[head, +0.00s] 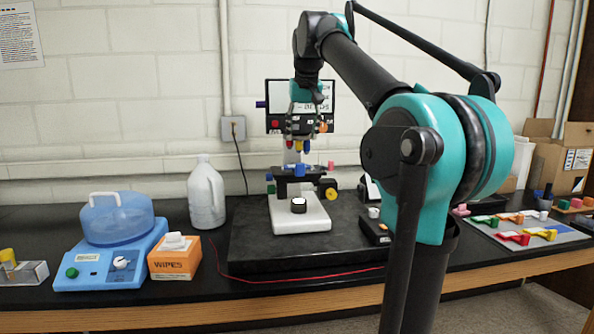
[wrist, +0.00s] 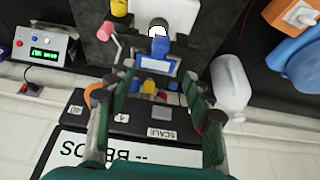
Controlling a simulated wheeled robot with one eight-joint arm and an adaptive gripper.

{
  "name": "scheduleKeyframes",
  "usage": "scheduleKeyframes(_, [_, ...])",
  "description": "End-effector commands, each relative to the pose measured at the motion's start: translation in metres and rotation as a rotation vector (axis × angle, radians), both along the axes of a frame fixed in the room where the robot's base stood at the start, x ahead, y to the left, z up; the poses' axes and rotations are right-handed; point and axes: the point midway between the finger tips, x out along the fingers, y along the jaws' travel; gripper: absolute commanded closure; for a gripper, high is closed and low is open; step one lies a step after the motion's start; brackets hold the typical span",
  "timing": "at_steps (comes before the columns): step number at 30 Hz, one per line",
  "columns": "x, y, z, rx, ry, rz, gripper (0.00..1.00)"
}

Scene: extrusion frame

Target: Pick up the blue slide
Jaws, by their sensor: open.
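A blue piece with a pale rectangular face (wrist: 155,65) shows in the wrist view, beyond and between my fingertips; I take it for the blue slide. In the head view a small blue piece (head: 299,169) sits on the dark stage of the microscope-like stand (head: 300,215). My gripper (head: 300,142) hangs above the stand, pointing down. In the wrist view my gripper (wrist: 157,84) has its fingers wide apart with nothing held between them. The fingers appear apart from the blue piece. Its lower side is hidden.
A panel with a screen and coloured buttons (head: 275,92) stands behind the gripper. Left are a white jug (head: 206,195), an orange wipes box (head: 174,260) and a blue device (head: 110,265). Right, a grey tray (head: 480,228) carries coloured pieces. The dark mat's front is mostly clear.

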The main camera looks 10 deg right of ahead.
Motion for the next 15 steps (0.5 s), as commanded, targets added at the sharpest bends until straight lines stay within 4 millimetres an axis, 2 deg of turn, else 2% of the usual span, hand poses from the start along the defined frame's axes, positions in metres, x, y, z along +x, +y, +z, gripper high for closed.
scheduleKeyframes(6, [0.016, 0.0, -0.04, 0.0, 0.0, 0.0, 0.48])
scheduleKeyframes(9, [0.021, 0.0, -0.052, 0.0, 0.0, 0.0, 0.48])
scheduleKeyframes(15, [0.026, 0.0, -0.064, 0.0, 0.0, 0.0, 0.48])
